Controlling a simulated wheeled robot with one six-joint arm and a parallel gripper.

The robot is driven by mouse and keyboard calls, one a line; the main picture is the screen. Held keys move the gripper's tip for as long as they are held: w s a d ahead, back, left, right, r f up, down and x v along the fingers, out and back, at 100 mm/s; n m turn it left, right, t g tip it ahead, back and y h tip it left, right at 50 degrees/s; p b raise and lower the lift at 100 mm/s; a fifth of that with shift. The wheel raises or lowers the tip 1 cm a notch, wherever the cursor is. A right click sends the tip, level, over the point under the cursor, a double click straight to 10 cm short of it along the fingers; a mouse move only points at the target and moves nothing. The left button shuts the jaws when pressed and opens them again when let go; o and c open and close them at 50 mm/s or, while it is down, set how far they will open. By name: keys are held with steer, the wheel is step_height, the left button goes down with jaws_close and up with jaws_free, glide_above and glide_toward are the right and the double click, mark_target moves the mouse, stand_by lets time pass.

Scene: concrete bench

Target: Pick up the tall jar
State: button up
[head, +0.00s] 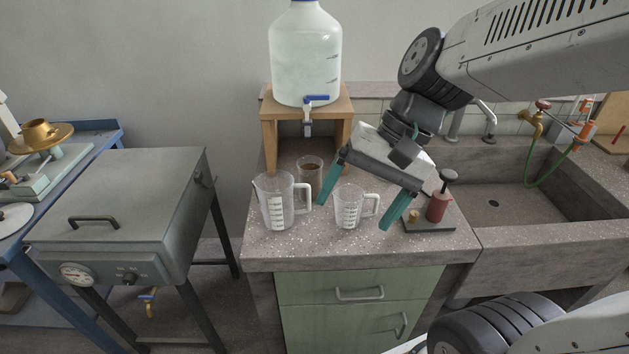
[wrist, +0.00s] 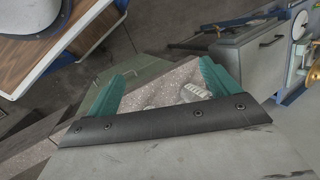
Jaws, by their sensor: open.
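No single thing is plainly the tall jar. In the head view, a large clear measuring jug (head: 277,205) stands upright at the left of the bench top. A clear glass jar with brown contents (head: 309,174) stands behind it, partly hidden. A smaller measuring jug (head: 347,208) stands to their right. My gripper (head: 352,215) is open and empty, its teal fingers spread, in front of the small jug in the picture and above the bench. In the wrist view, a clear marked vessel (wrist: 195,91) shows beside one finger of my gripper (wrist: 160,70); I cannot tell which one.
A big water bottle (head: 306,60) with a blue tap stands on a wooden stand (head: 268,135) at the back. A red pump tool (head: 437,207) on a dark base is at the right, beside the sink (head: 510,195). The bench's front strip is clear.

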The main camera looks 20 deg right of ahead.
steer(key=w+a+f+m+t+y, duration=0.1)
steer(key=w+a+f+m+y, duration=0.1)
steer(key=w+m+y, duration=0.4)
steer(key=m+t+h, duration=0.2)
steer(key=m+t, duration=0.7)
steer(key=m, duration=0.7)
glide_toward(315, 166)
steer(key=s+a+r, duration=0.2)
steer(key=s+a, duration=0.1)
steer(key=a, duration=0.1)
steer(key=shift+w+a+f+m, duration=0.15)
steer(key=shift+w+f+m, duration=0.25)
steer(key=shift+w+f, duration=0.6)
steer(key=x, duration=0.5)
steer(key=shift+w+r, duration=0.25)
steer(key=shift+w, duration=0.25)
steer(key=c, duration=1.5)
steer(key=shift+o, duration=0.2)
steer(key=shift+r, duration=0.15)
